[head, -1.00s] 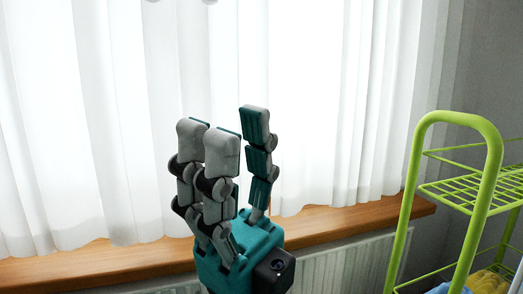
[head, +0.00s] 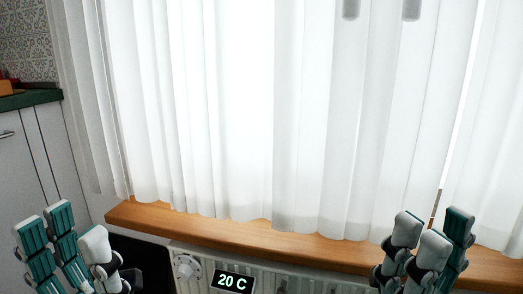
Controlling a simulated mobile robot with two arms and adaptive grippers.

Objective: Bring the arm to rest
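My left gripper (head: 74,232) is at the lower left of the head view, fingers pointing up. Its two teal-faced fingers stand apart from the single grey finger, and nothing is between them. My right gripper (head: 440,230) is at the lower right, also fingers up. Its two grey fingers and the teal-faced finger are straight with a gap between them, and it holds nothing. The palms and most of both arms are below the picture edge.
White curtains (head: 240,120) hang ahead, above a wooden sill (head: 250,236). Below it are a radiator (head: 305,283) and a display reading 20 C (head: 232,282). A dark panel (head: 140,262) is beside the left gripper. A cabinet (head: 28,165) with a green top (head: 30,101) stands left.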

